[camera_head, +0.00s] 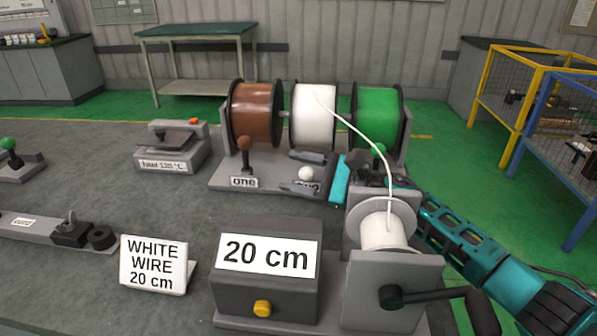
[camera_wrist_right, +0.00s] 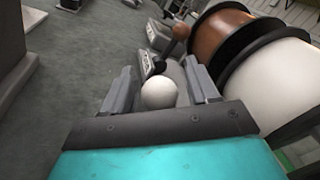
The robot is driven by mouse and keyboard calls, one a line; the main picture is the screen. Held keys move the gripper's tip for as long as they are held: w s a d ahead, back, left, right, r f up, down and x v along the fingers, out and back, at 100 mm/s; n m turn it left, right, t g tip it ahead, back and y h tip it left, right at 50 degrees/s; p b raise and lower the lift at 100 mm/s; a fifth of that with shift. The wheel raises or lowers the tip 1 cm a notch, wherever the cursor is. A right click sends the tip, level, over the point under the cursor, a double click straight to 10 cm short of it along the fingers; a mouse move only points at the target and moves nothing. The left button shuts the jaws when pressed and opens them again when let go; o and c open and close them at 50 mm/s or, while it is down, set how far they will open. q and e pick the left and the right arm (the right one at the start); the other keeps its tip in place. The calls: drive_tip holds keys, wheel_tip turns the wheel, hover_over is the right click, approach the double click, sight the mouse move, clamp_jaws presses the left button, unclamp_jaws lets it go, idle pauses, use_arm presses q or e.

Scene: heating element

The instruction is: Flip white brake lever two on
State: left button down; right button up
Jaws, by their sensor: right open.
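The white brake lever two shows as a white ball knob (camera_head: 306,173) in front of the white wire spool (camera_head: 314,117). Its stem and most of its label are hidden by my gripper. My right gripper (camera_head: 288,171) comes in from the right, with one finger behind the knob and one in front. In the right wrist view the white knob (camera_wrist_right: 159,93) sits between the two open fingers, with a gap visible beside it. My left gripper is not in view.
The brown lever one (camera_head: 244,150) stands just left of my fingers. The green spool's lever (camera_head: 378,152) is partly hidden behind my wrist. A white wire runs from the white spool to a winder (camera_head: 384,234) in front. A 20 cm box (camera_head: 266,298) stands nearer.

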clamp_jaws()
idle(0.5)
